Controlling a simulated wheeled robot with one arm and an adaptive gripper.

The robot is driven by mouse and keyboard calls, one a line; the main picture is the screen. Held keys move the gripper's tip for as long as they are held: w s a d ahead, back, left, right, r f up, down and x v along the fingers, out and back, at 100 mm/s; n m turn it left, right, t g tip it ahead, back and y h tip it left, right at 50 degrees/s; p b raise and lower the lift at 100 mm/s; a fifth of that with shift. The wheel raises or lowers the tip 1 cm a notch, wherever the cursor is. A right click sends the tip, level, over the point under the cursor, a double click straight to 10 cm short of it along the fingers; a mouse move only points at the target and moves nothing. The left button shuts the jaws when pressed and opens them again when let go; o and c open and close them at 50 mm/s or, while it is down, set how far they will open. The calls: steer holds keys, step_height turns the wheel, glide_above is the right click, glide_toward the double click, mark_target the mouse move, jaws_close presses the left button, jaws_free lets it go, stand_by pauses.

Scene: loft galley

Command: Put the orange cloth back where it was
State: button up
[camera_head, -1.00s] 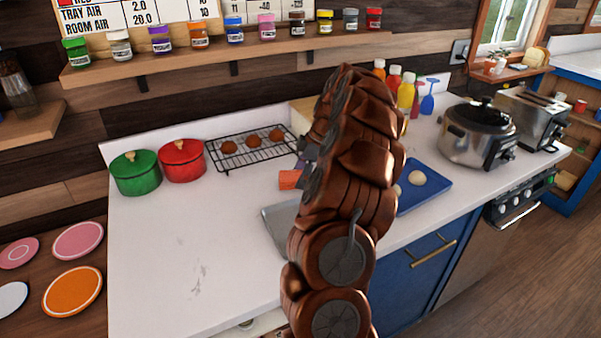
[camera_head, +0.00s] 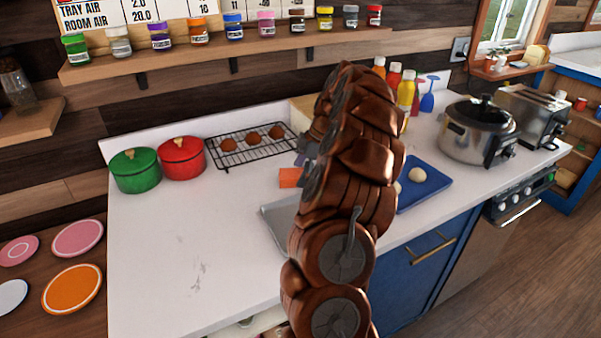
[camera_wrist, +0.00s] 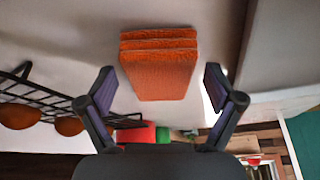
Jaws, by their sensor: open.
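The orange cloth (camera_head: 290,178) lies on the white counter, between the wire rack and a grey metal tray, partly hidden by my arm in the head view. In the wrist view the orange cloth (camera_wrist: 160,65) looks like a folded stack with layered edges. My gripper (camera_wrist: 160,88) is open, with its two dark fingers apart. The cloth shows beyond and between the fingertips, and nothing is held. In the head view my arm covers most of the gripper.
A black wire rack (camera_head: 252,148) with brown buns stands behind the cloth. A green pot (camera_head: 135,172) and a red pot (camera_head: 182,160) stand at the left. A grey tray (camera_head: 277,232) lies in front, and a blue tray (camera_head: 425,187) with pale dough balls lies right. The counter's left front is clear.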

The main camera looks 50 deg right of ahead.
steer(key=b+v, duration=0.2)
steer(key=v, duration=1)
steer(key=shift+a+r, duration=0.1)
steer(key=w+a+r+m+g, duration=0.1)
steer(key=a+r+m+g, duration=0.15)
steer(key=a, duration=2.35)
steer(key=s+a+f+m+g+h, duration=0.1)
steer(key=s+a+f, duration=0.1)
steer(key=s+a, duration=0.5)
steer(key=s+a+f+m+g+h, duration=0.1)
steer(key=s+a+f+m, duration=0.15)
steer(key=s+a, duration=0.45)
steer(key=s+a+f+m+h, duration=0.1)
steer(key=s+f+m, duration=0.2)
steer(key=s+f, duration=0.4)
steer(key=s, duration=0.6)
steer(key=shift+s+a+f+m, duration=0.15)
steer(key=shift+a+f+m, duration=0.05)
steer(key=shift+a+m, duration=0.15)
